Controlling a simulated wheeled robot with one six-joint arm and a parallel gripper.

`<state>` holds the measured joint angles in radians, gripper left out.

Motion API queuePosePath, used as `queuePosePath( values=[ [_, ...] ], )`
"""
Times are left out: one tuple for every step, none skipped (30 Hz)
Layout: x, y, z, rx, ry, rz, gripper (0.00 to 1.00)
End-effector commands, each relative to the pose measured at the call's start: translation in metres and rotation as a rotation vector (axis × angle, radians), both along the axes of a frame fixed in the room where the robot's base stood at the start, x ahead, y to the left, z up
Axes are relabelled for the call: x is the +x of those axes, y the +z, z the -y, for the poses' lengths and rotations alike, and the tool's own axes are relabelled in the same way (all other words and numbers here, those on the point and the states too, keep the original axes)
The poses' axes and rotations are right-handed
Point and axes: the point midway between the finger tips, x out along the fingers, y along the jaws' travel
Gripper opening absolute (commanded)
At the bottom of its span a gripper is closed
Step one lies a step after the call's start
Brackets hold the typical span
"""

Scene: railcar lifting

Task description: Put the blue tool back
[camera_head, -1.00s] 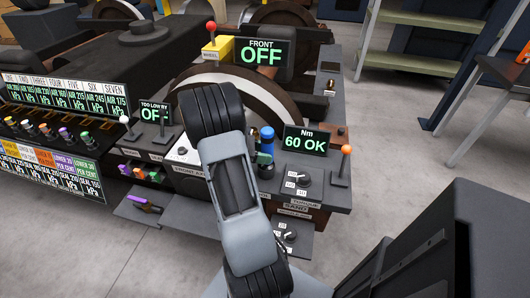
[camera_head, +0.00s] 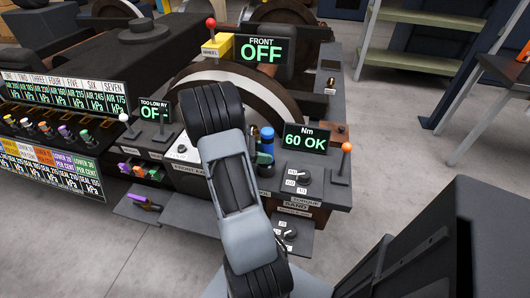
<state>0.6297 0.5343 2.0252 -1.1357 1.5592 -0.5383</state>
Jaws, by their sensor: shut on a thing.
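The blue tool (camera_head: 267,140) stands upright at the torque station, just left of the display reading "Nm 60 OK" (camera_head: 308,141). Its blue top shows clearly, with dark and greenish parts lower down. My arm crosses the middle of the view and hides most of my gripper (camera_head: 254,158). Only a small dark part shows at the tool's left side, and the jaws are shut there on the tool. The tool's lower end and exact seat are hard to make out.
An orange-topped lever (camera_head: 346,147) and a torque knob (camera_head: 303,177) are close right of the tool. A large wheel (camera_head: 280,110) stands behind. A purple-handled tool (camera_head: 146,203) lies on a low shelf at left. Several coloured handles line the left bench. Open floor lies right.

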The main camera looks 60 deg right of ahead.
Motion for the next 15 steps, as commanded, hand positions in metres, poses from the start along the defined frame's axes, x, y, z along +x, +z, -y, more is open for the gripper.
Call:
queuePosePath(
  values=[
    [0.0001, 0.0004, 0.0002, -0.001, 0.000, 0.000, 0.46],
    [0.0002, 0.0005, 0.0001, -0.001, 0.000, 0.000, 0.49],
    [0.0002, 0.0005, 0.0001, -0.001, 0.000, 0.000, 0.52],
    [0.0001, 0.0005, 0.0002, -0.001, 0.000, 0.001, 0.55],
    [0.0001, 0.0004, 0.0002, -0.001, 0.000, 0.001, 0.58],
    [0.0001, 0.0004, 0.0002, -0.001, 0.000, 0.001, 0.62],
    [0.0001, 0.0004, 0.0002, -0.001, 0.000, 0.001, 0.65],
    [0.0001, 0.0003, 0.0001, -0.001, 0.000, 0.001, 0.68],
    [0.0001, 0.0003, 0.0001, -0.001, 0.000, 0.001, 0.72],
    [0.0001, 0.0003, 0.0001, -0.001, 0.000, 0.001, 0.73],
    [0.0001, 0.0002, 0.0001, -0.001, 0.000, 0.001, 0.73],
    [0.0001, 0.0002, 0.0001, 0.000, 0.000, 0.000, 0.73],
    [0.0001, 0.0002, 0.0001, 0.000, 0.000, 0.000, 0.73],
    [0.0000, 0.0002, 0.0001, 0.000, 0.000, 0.000, 0.73],
    [0.0000, -0.0005, -0.0001, 0.001, 0.000, 0.000, 0.73]
  ],
)
